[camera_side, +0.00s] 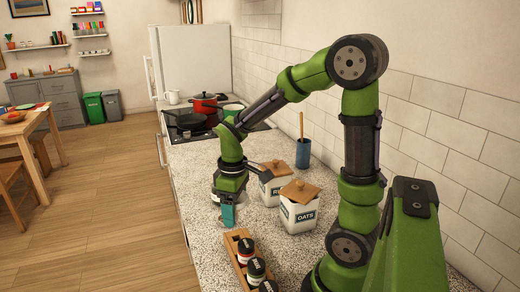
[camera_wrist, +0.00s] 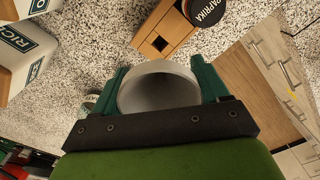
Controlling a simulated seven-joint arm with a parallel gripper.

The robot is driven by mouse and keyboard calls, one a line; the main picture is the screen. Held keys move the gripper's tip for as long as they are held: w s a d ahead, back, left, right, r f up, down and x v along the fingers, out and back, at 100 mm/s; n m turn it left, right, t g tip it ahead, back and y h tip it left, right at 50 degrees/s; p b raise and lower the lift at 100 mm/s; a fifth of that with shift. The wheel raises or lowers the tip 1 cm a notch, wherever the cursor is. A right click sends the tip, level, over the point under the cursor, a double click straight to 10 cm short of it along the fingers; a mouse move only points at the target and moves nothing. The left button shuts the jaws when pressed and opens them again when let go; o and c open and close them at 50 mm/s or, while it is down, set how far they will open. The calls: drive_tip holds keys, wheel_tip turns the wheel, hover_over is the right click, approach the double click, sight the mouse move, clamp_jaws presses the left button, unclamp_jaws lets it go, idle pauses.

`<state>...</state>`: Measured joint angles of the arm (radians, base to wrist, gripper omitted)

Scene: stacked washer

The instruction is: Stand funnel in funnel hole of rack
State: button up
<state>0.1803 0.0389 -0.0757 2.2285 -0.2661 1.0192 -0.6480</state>
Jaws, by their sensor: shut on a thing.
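A pale grey, round, hollow piece, which looks like the funnel (camera_wrist: 158,88), sits between the green fingers of my gripper (camera_wrist: 160,85) in the wrist view. My gripper is shut on it. In the side view my gripper (camera_side: 228,214) hangs pointing down over the counter, just beyond the far end of the wooden rack; the funnel is not clearly visible there. The rack (camera_side: 233,247) holds several black-lidded spice jars in a row. In the wrist view the rack's end (camera_wrist: 150,42) shows a dark opening beside the paprika jar. The funnel is apart from the rack.
White canisters with wooden lids, rice (camera_side: 272,186) and oats (camera_side: 298,216), stand right of my gripper. A blue utensil pot (camera_side: 303,153) is behind them. A red pot (camera_side: 205,103) and a dark pan (camera_side: 186,120) are on the stove. The counter's left edge runs close to the rack.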

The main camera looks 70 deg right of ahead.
drive_tip(key=shift+f, duration=2.7)
drive_tip(key=shift+f, duration=1.1)
drive_tip(key=o, duration=0.8)
wheel_tip(320, 180, up, 17)
drive_tip(key=shift+f, duration=0.1)
